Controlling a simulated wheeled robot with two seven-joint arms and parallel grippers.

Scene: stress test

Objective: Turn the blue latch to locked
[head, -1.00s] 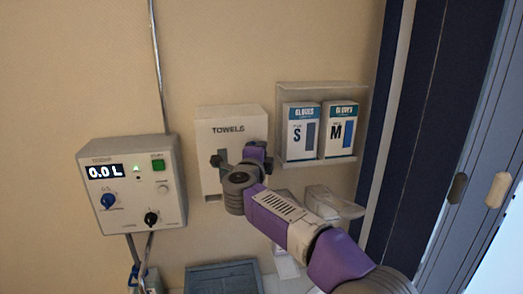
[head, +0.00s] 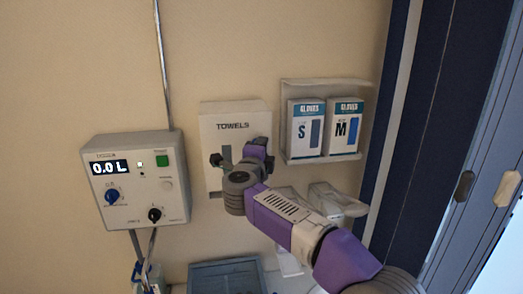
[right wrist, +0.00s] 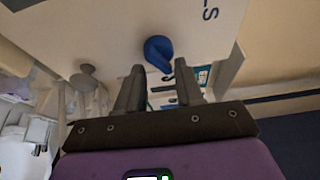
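The blue latch (right wrist: 157,52) shows in the right wrist view as a rounded knob with a pointed end, on a pale panel with part of a printed word. The panel seems to be the front of the towel dispenser (head: 214,128), marked TOWELS, in the head view. There the latch is hidden behind my right gripper (head: 236,157). My right gripper is open, with its fingers (right wrist: 159,72) apart and nothing held between them. The latch lies just beyond the fingertips, roughly centred on the gap; contact cannot be told. My left gripper is not in view.
A grey control box (head: 166,207) with a 0.0 L display and a different blue knob (head: 112,196) hangs left of the dispenser. A shelf with glove boxes S (head: 304,128) and M (head: 343,127) is close on the right. A blue-grey tray (head: 225,276) is below.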

